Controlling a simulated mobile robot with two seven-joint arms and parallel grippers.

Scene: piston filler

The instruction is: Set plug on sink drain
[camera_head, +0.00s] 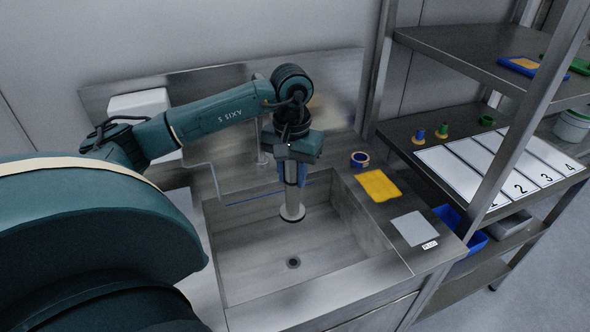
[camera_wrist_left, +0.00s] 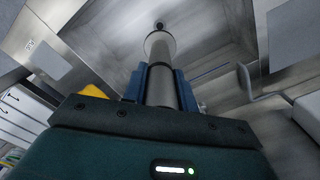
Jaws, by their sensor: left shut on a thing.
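The plug (camera_head: 292,205) is a grey standpipe with a wide round flange at its lower end. My left gripper (camera_head: 291,180) is shut on its upper part and holds it upright inside the sink, above the sink floor. The plug also shows in the left wrist view (camera_wrist_left: 160,70), between the blue fingers (camera_wrist_left: 160,84). The sink drain (camera_head: 293,263) is a small dark round hole in the basin floor, in front of the plug in the head view. In the left wrist view the drain (camera_wrist_left: 159,25) shows just beyond the flange. The plug and drain are apart. My right gripper is not in view.
The sink (camera_head: 340,220) has steel walls around the plug. A faucet (camera_head: 261,150) stands behind it. A metal shelf rack (camera_head: 480,150) stands further right.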

